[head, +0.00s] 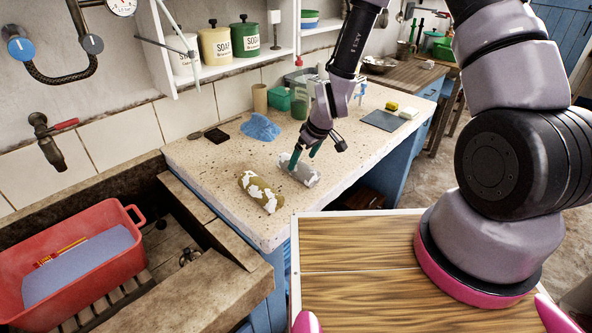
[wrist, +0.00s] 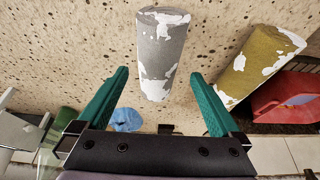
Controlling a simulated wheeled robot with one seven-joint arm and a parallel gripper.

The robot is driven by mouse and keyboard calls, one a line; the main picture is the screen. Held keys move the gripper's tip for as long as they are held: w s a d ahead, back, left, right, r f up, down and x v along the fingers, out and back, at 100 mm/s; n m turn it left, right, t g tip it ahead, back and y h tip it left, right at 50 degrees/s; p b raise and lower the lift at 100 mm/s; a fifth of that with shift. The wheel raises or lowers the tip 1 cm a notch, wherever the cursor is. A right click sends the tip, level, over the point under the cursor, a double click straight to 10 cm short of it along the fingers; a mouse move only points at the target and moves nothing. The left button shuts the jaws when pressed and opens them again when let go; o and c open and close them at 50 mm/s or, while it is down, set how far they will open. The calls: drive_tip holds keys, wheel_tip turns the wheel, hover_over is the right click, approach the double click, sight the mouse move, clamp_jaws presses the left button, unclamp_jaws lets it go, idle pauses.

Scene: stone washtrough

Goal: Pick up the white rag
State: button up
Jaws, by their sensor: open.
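A grey-and-white rolled piece (head: 307,174), the nearest match to the white rag, lies on the speckled stone counter; I cannot be sure that it is cloth. In the wrist view this grey roll (wrist: 163,45) has white patches and lies ahead of the fingers, its near end between the tips. My gripper (head: 304,155) is right over it in the head view, fingers pointing down. The teal fingers are apart with nothing held between them (wrist: 159,76). I cannot tell whether they touch the roll. An olive roll with white patches (head: 258,190) lies just left of it.
A crumpled blue cloth (head: 260,127) and a dark flat block (head: 216,136) lie farther back. Green tubs (head: 279,99) stand behind my gripper. A red basin (head: 75,265) sits in the trough at left. The counter's front edge is close to the rolls.

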sight(300, 164)
drive_tip(key=x, duration=0.5)
drive_tip(key=shift+w+f, duration=0.15)
drive_tip(key=shift+f, duration=0.15)
drive_tip(key=c, duration=1.5)
